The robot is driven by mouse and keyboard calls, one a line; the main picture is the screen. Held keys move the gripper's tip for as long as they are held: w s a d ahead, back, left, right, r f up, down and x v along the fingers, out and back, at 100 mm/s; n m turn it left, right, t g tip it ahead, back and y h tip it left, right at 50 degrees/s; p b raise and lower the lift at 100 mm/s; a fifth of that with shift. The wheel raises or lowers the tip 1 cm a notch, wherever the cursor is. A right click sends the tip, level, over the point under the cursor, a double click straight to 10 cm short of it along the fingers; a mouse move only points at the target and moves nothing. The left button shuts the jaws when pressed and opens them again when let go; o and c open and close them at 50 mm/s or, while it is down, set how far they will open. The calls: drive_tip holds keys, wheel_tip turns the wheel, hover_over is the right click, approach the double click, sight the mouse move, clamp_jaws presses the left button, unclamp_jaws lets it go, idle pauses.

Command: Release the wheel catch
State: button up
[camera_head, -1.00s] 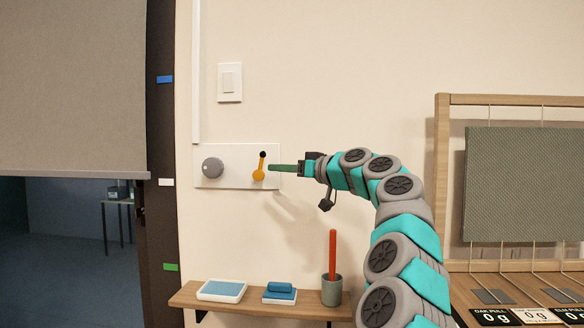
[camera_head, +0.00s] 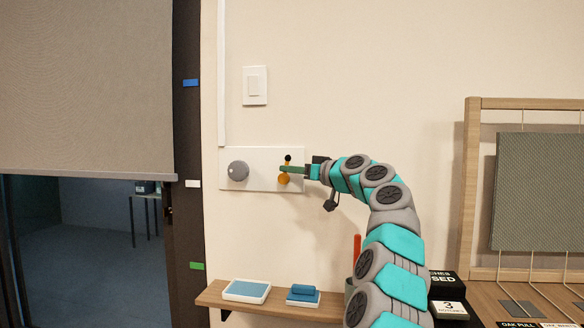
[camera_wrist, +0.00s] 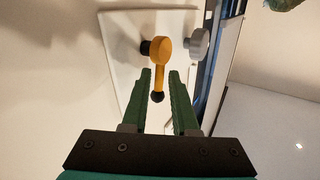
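The catch looks to be an orange lever (camera_head: 284,180) with a black ball tip, on a pale wall plate (camera_head: 262,181). The lever stands nearly upright, its ball end above its round orange hub. A grey round knob (camera_head: 237,171), perhaps the wheel, is left of it on the same plate. My gripper (camera_head: 284,169) crosses in front of the lever and hides its middle. In the wrist view my gripper (camera_wrist: 160,74) is open, with the orange lever (camera_wrist: 159,72) between its two green fingers and a gap on each side. The grey knob (camera_wrist: 197,43) lies beyond.
A light switch (camera_head: 255,86) is above the plate. Below, a wooden shelf (camera_head: 212,297) holds a blue-topped tray (camera_head: 246,290), a blue block (camera_head: 303,291) and a red stick (camera_head: 357,246). A dark door frame (camera_head: 188,130) is left; a wooden frame (camera_head: 468,190) is right.

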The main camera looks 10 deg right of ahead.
drive_tip(key=shift+w, duration=0.1)
clamp_jaws()
idle(0.5)
